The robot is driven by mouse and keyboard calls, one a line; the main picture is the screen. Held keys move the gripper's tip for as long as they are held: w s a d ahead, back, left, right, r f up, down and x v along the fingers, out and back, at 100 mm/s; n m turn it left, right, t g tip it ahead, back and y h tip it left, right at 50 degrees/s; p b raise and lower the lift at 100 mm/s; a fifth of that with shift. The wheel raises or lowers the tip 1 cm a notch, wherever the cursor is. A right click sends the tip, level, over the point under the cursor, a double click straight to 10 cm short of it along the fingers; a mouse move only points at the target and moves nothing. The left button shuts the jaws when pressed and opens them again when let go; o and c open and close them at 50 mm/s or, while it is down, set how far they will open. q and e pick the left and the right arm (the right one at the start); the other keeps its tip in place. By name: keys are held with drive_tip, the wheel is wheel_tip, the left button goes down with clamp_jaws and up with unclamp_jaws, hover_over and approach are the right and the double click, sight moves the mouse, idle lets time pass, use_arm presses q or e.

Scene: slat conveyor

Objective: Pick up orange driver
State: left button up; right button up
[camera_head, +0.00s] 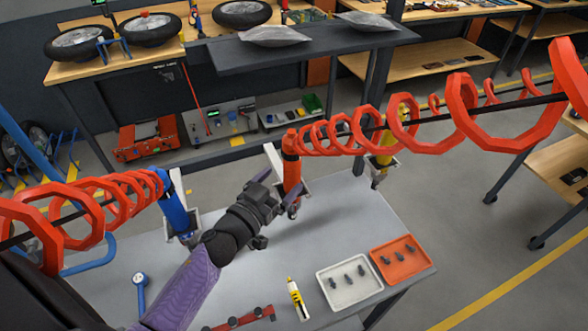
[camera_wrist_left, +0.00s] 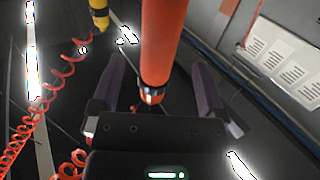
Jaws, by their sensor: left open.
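The orange driver (camera_head: 291,165) hangs upright from a red coiled cord above the grey table, at a white holder. In the left wrist view the orange driver (camera_wrist_left: 165,42) stands between the two purple fingers, with visible gaps on both sides. My left gripper (camera_head: 281,193) is open and close to the driver's lower part; its fingers partly overlap it in the head view. The fingers also show open in the left wrist view (camera_wrist_left: 159,80). I cannot tell exactly how deep the driver sits between them. My right gripper is out of view.
A blue driver (camera_head: 176,206) hangs to the left and a yellow driver (camera_head: 384,150) to the right, both on coiled cords. On the table are a white tray (camera_head: 323,283), an orange tray (camera_head: 378,257) with small parts, and a yellow tool (camera_head: 296,299).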

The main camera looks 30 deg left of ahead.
sight(287, 175)
use_arm(q)
drive_tip(key=w, duration=0.2)
drive_tip(key=w+d, duration=0.1)
drive_tip(key=w, duration=0.1)
drive_tip(key=shift+w, duration=0.3)
drive_tip(key=shift+a+r, duration=0.1)
clamp_jaws()
